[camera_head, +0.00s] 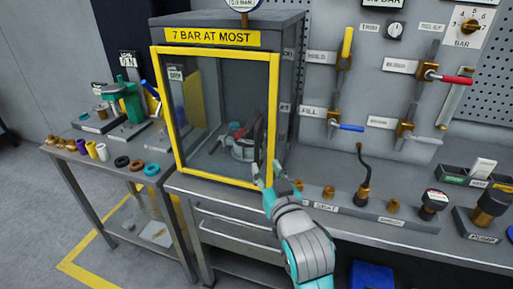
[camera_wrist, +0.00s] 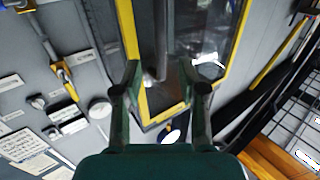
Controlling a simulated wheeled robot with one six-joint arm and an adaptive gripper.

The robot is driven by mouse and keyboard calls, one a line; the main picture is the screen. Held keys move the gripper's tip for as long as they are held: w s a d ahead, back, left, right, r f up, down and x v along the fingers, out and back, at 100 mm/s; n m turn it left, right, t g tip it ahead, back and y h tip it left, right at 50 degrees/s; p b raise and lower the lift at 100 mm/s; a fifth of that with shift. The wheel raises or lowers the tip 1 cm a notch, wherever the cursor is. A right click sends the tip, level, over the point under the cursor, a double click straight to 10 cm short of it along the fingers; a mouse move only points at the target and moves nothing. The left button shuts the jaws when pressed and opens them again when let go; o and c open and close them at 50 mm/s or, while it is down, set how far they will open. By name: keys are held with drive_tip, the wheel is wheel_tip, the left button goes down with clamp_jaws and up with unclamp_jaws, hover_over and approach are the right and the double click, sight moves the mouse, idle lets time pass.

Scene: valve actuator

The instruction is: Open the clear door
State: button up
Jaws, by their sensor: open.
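The clear door (camera_head: 215,54) is a transparent panel in a yellow frame on the front of a dark grey cabinet (camera_head: 285,60). It looks shut against the cabinet. Behind the pane is a device with a red part (camera_head: 240,145). A dark upright bar, perhaps the handle, shows near the door's right edge. My gripper (camera_head: 267,172) is open at the lower right corner of the door. In the wrist view the gripper (camera_wrist: 168,82) has its fingers apart, with part of the door frame (camera_wrist: 165,112) between them. I cannot tell whether they touch it.
A sign reading "7 BAR AT MOST" (camera_head: 212,37) is above the door. A side table (camera_head: 100,160) with rings and a green tool stands left. Valves with blue and red levers (camera_head: 450,79) hang on the right wall panel. Small fittings line the bench (camera_head: 330,222) to the right.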

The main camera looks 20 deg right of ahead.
sight(258, 151)
drive_tip(key=w, duration=0.9)
drive_tip(key=shift+w+d, duration=0.1)
drive_tip(key=shift+d, duration=0.1)
clamp_jaws()
